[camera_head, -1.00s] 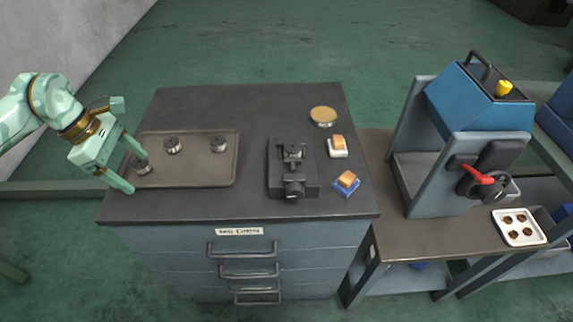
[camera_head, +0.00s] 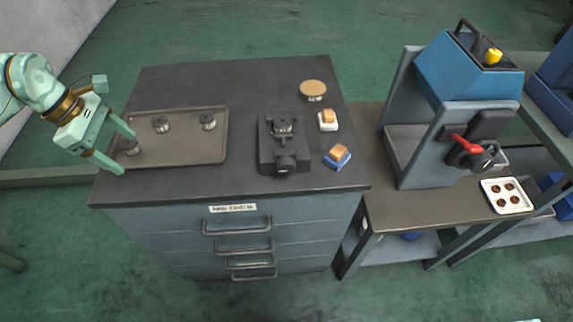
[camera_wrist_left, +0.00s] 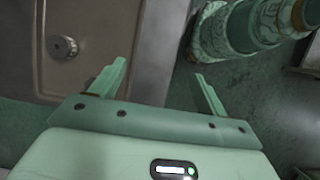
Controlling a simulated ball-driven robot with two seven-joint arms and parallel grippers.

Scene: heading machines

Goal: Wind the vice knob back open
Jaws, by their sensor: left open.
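A dark vice (camera_head: 268,155) stands on the cabinet top, right of the middle. Its round dark knob (camera_head: 286,165) faces the front edge. A small metal cylinder (camera_head: 284,127) sits at the vice's jaws; I cannot tell whether they grip it. My left gripper (camera_head: 126,153) is open and empty at the left end of the tray, far left of the vice and touching nothing I can make out. In the left wrist view its two fingers (camera_wrist_left: 160,70) are spread with nothing between them. My right gripper is out of view.
A tan-topped round tin (camera_head: 312,90), a white block (camera_head: 328,121) and a blue block (camera_head: 337,158) lie right of the vice. A blue press (camera_head: 470,70) stands farther right.

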